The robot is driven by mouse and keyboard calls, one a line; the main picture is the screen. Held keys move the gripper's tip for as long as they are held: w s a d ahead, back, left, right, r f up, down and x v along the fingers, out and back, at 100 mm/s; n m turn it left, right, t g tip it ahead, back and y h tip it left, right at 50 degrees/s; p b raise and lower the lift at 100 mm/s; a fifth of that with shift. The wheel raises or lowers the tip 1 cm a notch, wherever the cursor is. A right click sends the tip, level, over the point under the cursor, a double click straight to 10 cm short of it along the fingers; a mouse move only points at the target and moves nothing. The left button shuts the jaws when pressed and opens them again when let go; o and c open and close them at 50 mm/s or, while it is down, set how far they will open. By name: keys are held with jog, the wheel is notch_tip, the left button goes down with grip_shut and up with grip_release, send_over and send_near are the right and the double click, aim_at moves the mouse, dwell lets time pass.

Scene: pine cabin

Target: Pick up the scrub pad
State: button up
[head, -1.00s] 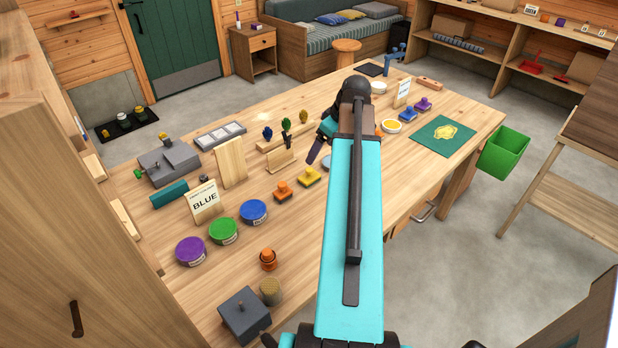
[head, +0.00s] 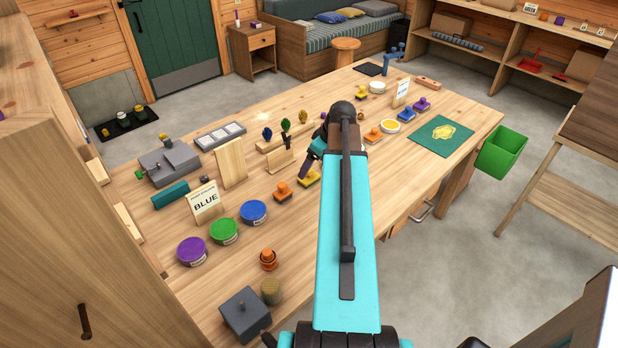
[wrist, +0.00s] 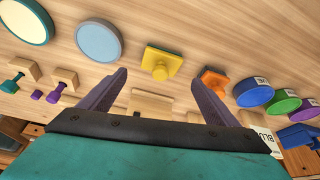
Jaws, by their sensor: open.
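I cannot tell for sure which thing is the scrub pad. A small tan round piece (head: 270,291) with a rough-looking side stands at the table's near end, beside a dark grey block with a knob (head: 245,312). My gripper (wrist: 160,78) is open and empty, its two dark fingers apart. In the head view my arm hides part of the table, and the gripper is near the yellow block (head: 308,178).
Purple (head: 191,250), green (head: 224,231) and blue (head: 253,212) tins stand beside a BLUE sign (head: 205,204). A wooden rack (head: 280,161) and upright board (head: 231,163) stand behind. A green bin (head: 502,152) is off the table's right side.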

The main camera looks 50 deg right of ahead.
jog(key=shift+f, duration=0.1)
dwell(0.3)
jog(key=shift+p+x, duration=1.2)
jog(key=shift+x, duration=1.35)
jog(key=c, duration=1.1)
jog(key=shift+w+d+r, duration=0.1)
jog(key=shift+r, duration=0.15)
jog(key=shift+r+b, duration=0.9)
jog(key=shift+r, duration=0.5)
jog(key=s+d+b, duration=0.1)
jog(key=s, duration=0.4)
jog(key=s+d+r+b, duration=0.1)
jog(key=s+b, duration=0.1)
jog(key=s, duration=0.3)
jog(key=s+d+b, duration=0.1)
jog(key=s, duration=0.4)
jog(key=shift+s+r, duration=0.4)
